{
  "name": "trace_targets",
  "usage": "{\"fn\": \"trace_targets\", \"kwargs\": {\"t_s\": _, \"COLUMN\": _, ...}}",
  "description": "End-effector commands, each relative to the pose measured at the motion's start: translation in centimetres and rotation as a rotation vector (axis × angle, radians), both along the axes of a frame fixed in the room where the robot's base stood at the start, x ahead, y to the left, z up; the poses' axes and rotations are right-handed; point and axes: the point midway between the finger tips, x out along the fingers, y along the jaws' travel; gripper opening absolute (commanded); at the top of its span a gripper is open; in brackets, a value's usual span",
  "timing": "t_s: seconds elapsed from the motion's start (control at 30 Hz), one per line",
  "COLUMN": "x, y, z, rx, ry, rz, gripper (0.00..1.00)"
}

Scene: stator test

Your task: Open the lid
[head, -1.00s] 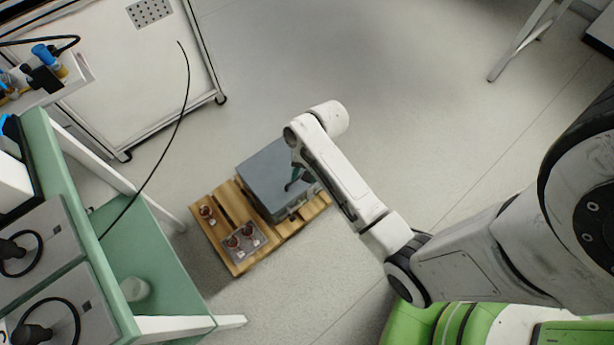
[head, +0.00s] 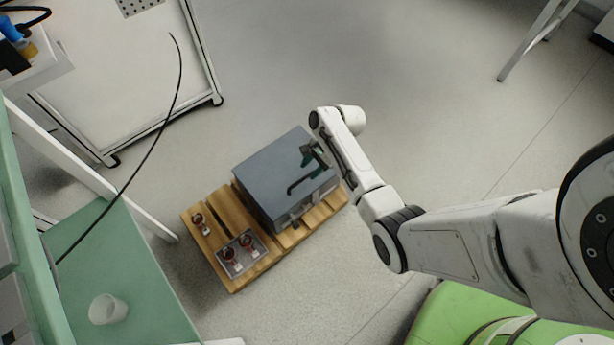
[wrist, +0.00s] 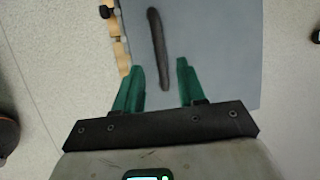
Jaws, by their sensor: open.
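The grey box with its closed lid (head: 268,172) stands on a wooden pallet on the floor. A dark bar handle (head: 305,184) lies along the lid top; it also shows in the wrist view (wrist: 158,48), just ahead of my fingers and roughly between their lines. My gripper (head: 308,156) is over the lid, near its right side in the head view. The lower end of the handle appears close to the fingertips; the height gap cannot be told.
The wooden pallet (head: 213,240) also bears a small grey tray (head: 244,254) with red-brown parts and one loose similar part (head: 197,219). A green bench (head: 140,270) with a white cup (head: 108,309) is at left.

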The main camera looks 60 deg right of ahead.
Motion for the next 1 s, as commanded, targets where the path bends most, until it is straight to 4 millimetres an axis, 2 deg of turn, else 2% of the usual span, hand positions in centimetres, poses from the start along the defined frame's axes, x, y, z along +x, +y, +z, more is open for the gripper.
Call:
{"fn": "trace_targets", "kwargs": {"t_s": 0.03, "x": 0.2, "y": 0.3, "z": -1.2, "rx": 0.0, "ry": 0.001, "rz": 0.0, "gripper": 0.4}}
{"fn": "trace_targets", "kwargs": {"t_s": 0.2, "x": 0.8, "y": 0.9, "z": -2.8, "rx": -0.001, "ry": 0.001, "rz": 0.0, "gripper": 0.4}}
{"fn": "trace_targets", "kwargs": {"t_s": 0.63, "x": 1.0, "y": 1.2, "z": -3.3, "rx": -0.001, "ry": 0.0, "rz": 0.001, "gripper": 0.4}}
{"fn": "trace_targets", "kwargs": {"t_s": 1.0, "x": 1.0, "y": 1.2, "z": -3.3, "rx": -0.001, "ry": 0.0, "rz": 0.001, "gripper": 0.05}}
